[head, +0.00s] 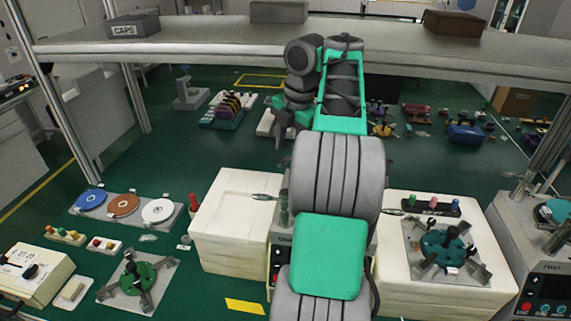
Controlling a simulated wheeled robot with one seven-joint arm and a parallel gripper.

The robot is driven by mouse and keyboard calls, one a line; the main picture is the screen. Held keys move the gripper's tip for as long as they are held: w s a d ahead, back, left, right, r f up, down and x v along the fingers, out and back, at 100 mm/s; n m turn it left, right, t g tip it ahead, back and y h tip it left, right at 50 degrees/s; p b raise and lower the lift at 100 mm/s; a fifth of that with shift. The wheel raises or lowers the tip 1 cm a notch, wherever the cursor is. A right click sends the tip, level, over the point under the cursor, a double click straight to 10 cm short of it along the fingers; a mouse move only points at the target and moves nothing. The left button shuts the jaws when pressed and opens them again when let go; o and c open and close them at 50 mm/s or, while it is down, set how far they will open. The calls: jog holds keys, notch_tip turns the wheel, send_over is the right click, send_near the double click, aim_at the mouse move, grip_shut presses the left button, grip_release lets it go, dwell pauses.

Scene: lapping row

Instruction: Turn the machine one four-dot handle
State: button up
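My arm rises through the middle of the head view and hides much of what is behind it. My gripper (279,136) is small and dark at the arm's far end, pointing down in front of the back bench; its fingers are too unclear to tell open from shut. It is far from the fixtures in front and touches none of them visibly. A green round fixture with dark arms and an upright black knob (131,268) is at lower left. A similar teal fixture (443,246) sits on the white machine at right. No four-dot mark can be made out.
A shelf (210,37) crosses above, carrying a CAPS box (133,27). White machine blocks (225,240) flank my arm. Another machine (545,270) stands far right.

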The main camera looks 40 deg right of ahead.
aim_at(285, 160)
jog(key=f+b, duration=0.2)
jog(key=f, duration=0.1)
jog(key=shift+w+f, duration=0.3)
jog(key=shift+w, duration=0.05)
jog(key=shift+r, duration=0.1)
grip_shut()
dwell(1.0)
